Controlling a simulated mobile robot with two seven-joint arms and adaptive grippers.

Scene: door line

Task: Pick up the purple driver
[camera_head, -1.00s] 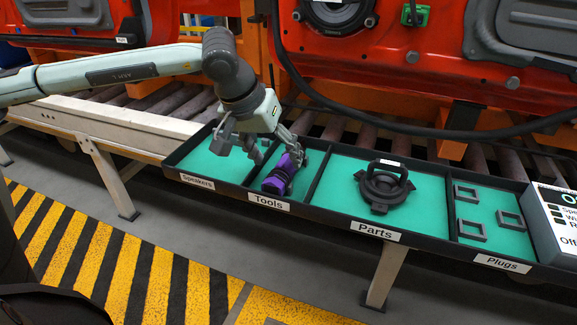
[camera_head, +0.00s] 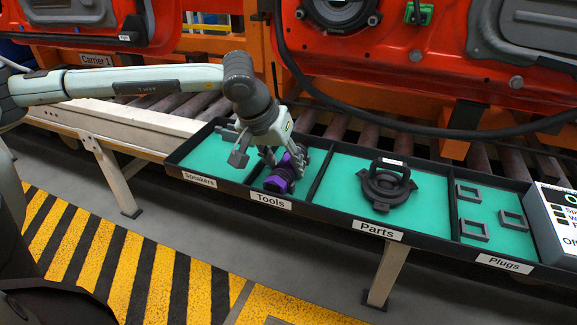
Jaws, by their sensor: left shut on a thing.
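The purple driver (camera_head: 282,177), purple with dark parts, is in the compartment labelled Tools of the long black tray (camera_head: 318,206). My left gripper (camera_head: 277,158) comes down over that compartment from the upper left. Its fingers are shut on the driver, around its purple body. The fingers and wrist hide part of the driver, and I cannot tell whether it is clear of the green tray floor. My right gripper is not in view.
The Parts compartment holds a round black part with a handle (camera_head: 384,184). The Plugs compartment holds three grey square frames (camera_head: 474,230). Red door panels (camera_head: 420,60) and a hanging black cable (camera_head: 330,110) are behind the tray. A display box (camera_head: 555,220) stands at right.

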